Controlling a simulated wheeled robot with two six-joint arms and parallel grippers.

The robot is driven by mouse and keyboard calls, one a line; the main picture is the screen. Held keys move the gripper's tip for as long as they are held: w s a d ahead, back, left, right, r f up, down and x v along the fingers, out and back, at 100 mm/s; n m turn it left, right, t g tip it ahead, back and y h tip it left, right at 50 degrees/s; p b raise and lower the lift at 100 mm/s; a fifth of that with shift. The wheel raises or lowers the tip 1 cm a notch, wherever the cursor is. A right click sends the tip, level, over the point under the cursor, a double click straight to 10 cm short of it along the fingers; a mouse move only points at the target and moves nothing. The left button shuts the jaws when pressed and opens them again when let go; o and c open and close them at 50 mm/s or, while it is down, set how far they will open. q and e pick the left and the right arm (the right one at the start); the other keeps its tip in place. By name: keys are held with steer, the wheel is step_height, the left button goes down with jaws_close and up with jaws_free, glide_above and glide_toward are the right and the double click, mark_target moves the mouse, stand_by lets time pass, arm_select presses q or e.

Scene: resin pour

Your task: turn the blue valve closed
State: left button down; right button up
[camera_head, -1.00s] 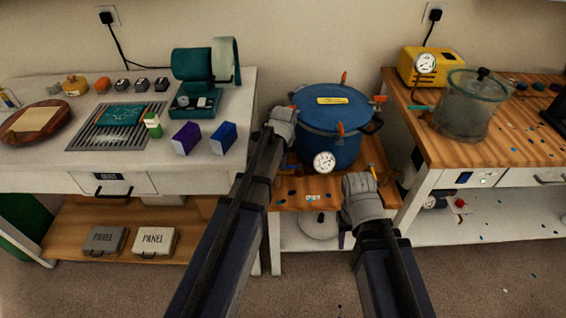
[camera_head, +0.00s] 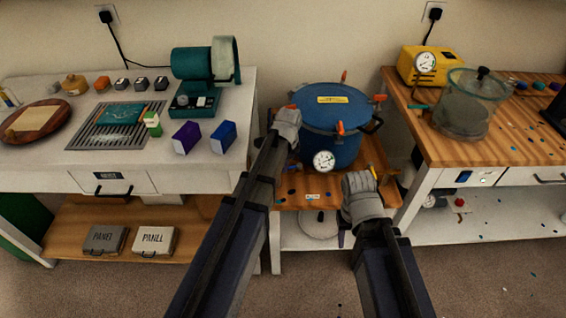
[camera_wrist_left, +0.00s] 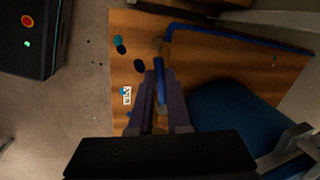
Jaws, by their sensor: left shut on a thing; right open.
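The blue valve handle (camera_wrist_left: 159,70) shows between the fingers of my left gripper (camera_wrist_left: 160,88) in the left wrist view. The gripper is shut on it, above the wooden stand. In the head view my left gripper (camera_head: 286,124) is at the left side of the blue pressure pot (camera_head: 335,142), and the valve is hidden there. The valve's exact angle is hard to tell. My right gripper (camera_head: 363,187) is open in front of the pot at the right, close to a small yellow handle (camera_head: 374,173). Whether it touches this handle cannot be told.
The pot, with orange clamps and a white gauge (camera_head: 323,161), stands on a low wooden stand (camera_head: 290,198) between two benches. A glass chamber (camera_head: 468,105) and a yellow pump (camera_head: 424,66) are on the right bench. Purple and blue boxes (camera_head: 222,137) are near the left bench's edge.

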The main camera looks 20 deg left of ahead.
arm_select(q)
steer(key=s+d+n+g, duration=0.1)
steer(key=d+n, duration=0.2)
steer(key=n, duration=0.4)
steer(key=s+d+n+g+y, duration=0.1)
steer(key=d+n, duration=0.2)
steer(key=n, duration=0.5)
steer(key=shift+d+g, duration=0.3)
steer(key=shift+d, duration=0.05)
stand_by(0.3)
steer(key=c, duration=0.9)
jaws_free()
steer(key=shift+o, duration=0.2)
steer(key=shift+r, duration=0.1)
step_height(320, 180, up, 7)
steer(key=d+p, duration=0.1)
steer(key=p, duration=0.6)
steer(key=shift+w+d+r+p, duration=0.2)
steer(key=shift+w+d+p, duration=0.05)
steer(key=shift+d+p, duration=0.1)
